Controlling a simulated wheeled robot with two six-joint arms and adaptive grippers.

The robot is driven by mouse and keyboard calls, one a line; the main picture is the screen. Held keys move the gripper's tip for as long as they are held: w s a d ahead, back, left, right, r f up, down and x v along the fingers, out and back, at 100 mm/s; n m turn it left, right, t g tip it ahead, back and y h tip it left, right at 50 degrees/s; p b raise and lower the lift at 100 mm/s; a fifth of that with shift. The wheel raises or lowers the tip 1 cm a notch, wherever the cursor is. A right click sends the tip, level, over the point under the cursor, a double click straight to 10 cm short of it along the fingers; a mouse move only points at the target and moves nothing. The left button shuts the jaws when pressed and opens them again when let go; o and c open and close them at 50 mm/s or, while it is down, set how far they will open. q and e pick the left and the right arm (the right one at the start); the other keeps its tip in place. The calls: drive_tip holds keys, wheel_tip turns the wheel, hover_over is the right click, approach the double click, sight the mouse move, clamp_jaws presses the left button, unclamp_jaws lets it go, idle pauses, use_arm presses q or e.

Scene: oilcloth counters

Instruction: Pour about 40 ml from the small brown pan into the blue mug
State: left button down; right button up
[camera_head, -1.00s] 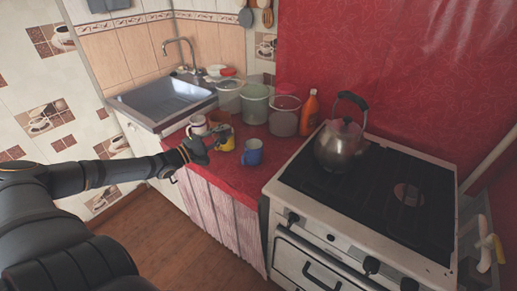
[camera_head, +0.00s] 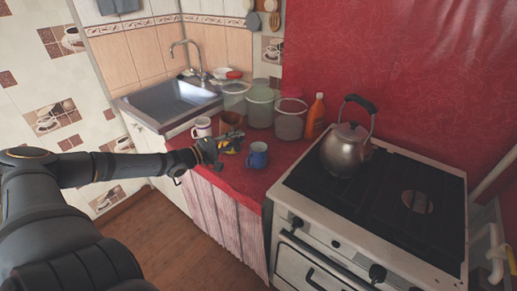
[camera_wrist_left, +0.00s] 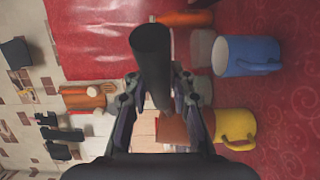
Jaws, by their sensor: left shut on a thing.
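My left gripper (camera_head: 224,145) is over the red counter, left of the blue mug. In the left wrist view its fingers (camera_wrist_left: 160,98) are shut on a dark handle (camera_wrist_left: 152,62). The pan's tilt and contents cannot be seen. The blue mug (camera_head: 257,156) stands upright, apart from the gripper; it also shows in the left wrist view (camera_wrist_left: 245,56). My right gripper is not in view.
A yellow mug (camera_wrist_left: 233,128) is close to the gripper, and a white mug (camera_head: 201,127) stands left of it. Clear containers (camera_head: 290,120) and an orange bottle (camera_head: 315,116) stand behind. The stove (camera_head: 390,205) with a kettle (camera_head: 346,148) is at the right, the sink (camera_head: 172,98) at the left.

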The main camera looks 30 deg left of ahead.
use_arm(q)
drive_tip(key=w+d+f+m+g+y+p, duration=0.1)
drive_tip(key=d+f+m+g+y, duration=0.2)
drive_tip(key=f+m, duration=0.3)
drive_tip(key=shift+d+f+g+y+p, duration=0.3)
drive_tip(key=shift+d+f+g+y, duration=0.1)
drive_tip(key=shift+d+f, duration=0.25)
idle(0.6)
drive_tip(key=shift+f+m, duration=0.1)
drive_tip(key=shift+m, duration=0.2)
